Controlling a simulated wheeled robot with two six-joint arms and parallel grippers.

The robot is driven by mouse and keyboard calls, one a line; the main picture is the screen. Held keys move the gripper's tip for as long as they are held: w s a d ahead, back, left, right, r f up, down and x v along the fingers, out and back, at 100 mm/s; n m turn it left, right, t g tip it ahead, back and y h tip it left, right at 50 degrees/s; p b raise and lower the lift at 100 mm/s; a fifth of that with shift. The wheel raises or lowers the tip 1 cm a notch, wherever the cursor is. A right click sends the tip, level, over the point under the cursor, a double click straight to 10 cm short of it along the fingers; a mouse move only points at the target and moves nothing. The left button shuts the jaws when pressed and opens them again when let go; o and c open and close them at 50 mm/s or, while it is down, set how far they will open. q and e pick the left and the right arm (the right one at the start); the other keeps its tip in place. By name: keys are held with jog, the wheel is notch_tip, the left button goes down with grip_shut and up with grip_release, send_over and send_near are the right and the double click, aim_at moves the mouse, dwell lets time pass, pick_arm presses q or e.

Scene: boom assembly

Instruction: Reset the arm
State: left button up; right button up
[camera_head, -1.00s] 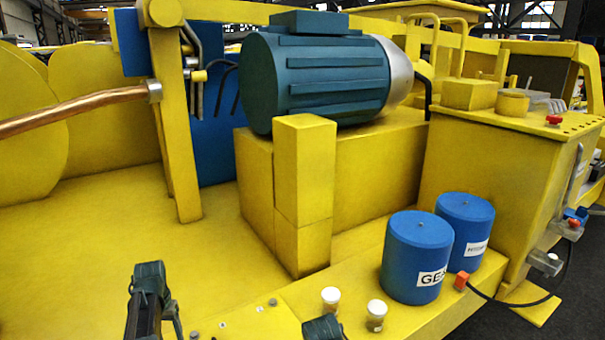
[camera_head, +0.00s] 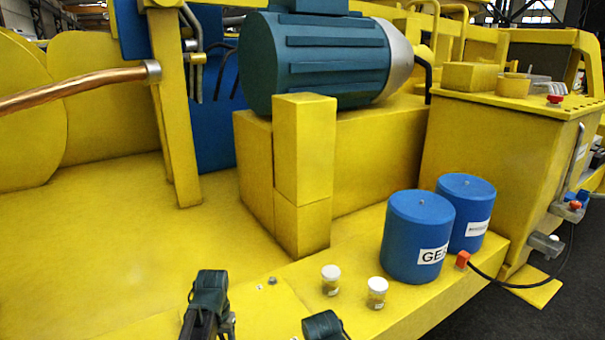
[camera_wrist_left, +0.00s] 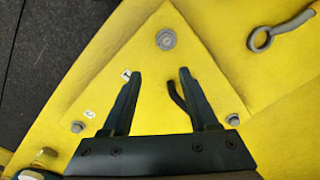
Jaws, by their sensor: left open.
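My left gripper (camera_head: 208,302) is at the bottom edge of the head view, left of centre, over the yellow deck. In the left wrist view my left gripper (camera_wrist_left: 160,73) has its two dark fingers wide apart, with nothing between them but yellow surface with small marks and a thin dark curved piece (camera_wrist_left: 178,97) beside the right finger. Only a dark top part of my right gripper (camera_head: 324,325) shows at the bottom edge of the head view. Its fingers are hidden or out of frame.
Two small white-capped jars (camera_head: 331,280) and two blue cylinders (camera_head: 415,240) stand on the yellow ledge. A yellow post (camera_head: 303,170) and blue-green motor (camera_head: 315,65) rise behind. A copper-coloured rod (camera_head: 75,90) crosses at left. Bolts (camera_wrist_left: 166,38) and a grey eye-ended rod (camera_wrist_left: 262,38) lie below the left wrist.

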pick_arm(q)
jog(key=s+d+f+m+b, duration=0.1)
jog(key=s+d+f+b, duration=0.3)
jog(key=s+d+f, duration=0.1)
jog(key=s+d+f+m+b, duration=0.1)
jog(key=s+d+f+b, duration=0.3)
jog(key=s+d, duration=0.3)
jog(key=d, duration=0.3)
jog(key=shift+d+f+m+y, duration=0.15)
jog(key=shift+f+m+y, duration=0.15)
jog(key=shift+f+y, duration=0.1)
pick_arm(e)
notch_tip(320, 180, down, 10)
pick_arm(q)
jog(key=shift+c, duration=0.8)
pick_arm(e)
jog(key=shift+c, duration=0.8)
jog(key=shift+a, duration=0.15)
